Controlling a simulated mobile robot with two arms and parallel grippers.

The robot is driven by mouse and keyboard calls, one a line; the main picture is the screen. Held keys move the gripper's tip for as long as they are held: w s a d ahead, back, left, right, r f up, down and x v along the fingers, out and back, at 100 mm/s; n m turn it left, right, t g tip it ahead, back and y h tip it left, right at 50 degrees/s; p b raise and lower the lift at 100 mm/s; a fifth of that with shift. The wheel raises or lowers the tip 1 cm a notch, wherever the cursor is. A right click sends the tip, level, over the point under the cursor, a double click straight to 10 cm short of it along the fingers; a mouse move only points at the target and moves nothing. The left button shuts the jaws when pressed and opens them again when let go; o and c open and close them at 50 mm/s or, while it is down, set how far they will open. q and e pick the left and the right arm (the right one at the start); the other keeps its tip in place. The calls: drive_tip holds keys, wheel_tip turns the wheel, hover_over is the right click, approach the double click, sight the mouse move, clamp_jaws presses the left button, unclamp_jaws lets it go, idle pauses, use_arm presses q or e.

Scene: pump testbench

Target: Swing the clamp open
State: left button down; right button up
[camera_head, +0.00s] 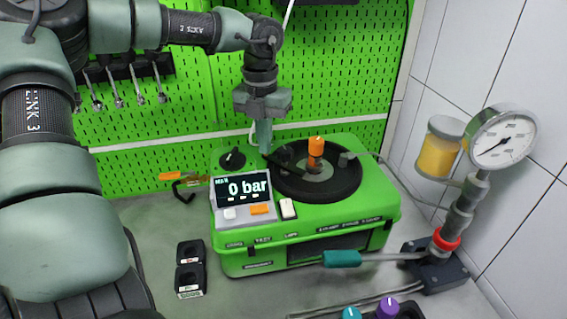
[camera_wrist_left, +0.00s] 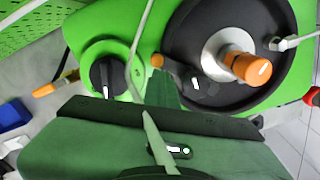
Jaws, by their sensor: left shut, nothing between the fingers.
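The green pump testbench case (camera_head: 330,225) stands on the bench, with a round black plate (camera_head: 345,185) on its top. An orange knob (camera_head: 316,147) stands upright at the plate's centre and also shows in the left wrist view (camera_wrist_left: 250,68). A dark lever (camera_head: 285,156), which looks like the clamp, lies across the plate's left edge. In the left wrist view its orange end (camera_wrist_left: 157,60) shows just beyond my fingers. My left gripper (camera_head: 263,148) points down beside the lever, shut and empty. I cannot tell whether it touches the lever. My right gripper is not in view.
A black dial (camera_head: 232,160) and a display reading 0 bar (camera_head: 242,188) sit left of the plate. A thin hose runs right to a pressure gauge (camera_head: 502,138). A teal-handled lever (camera_head: 343,259) reaches across the case's front. A green pegboard (camera_head: 150,125) stands behind.

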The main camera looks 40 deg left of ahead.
use_arm(q)
drive_tip(key=shift+a+f, duration=0.35)
drive_tip(key=shift+f, duration=0.25)
drive_tip(key=shift+w, duration=0.2)
drive_tip(key=shift+w+a, duration=0.15)
drive_tip(key=shift+w, duration=0.75)
drive_tip(key=shift+w+r, duration=0.1)
drive_tip(key=shift+r, duration=0.25)
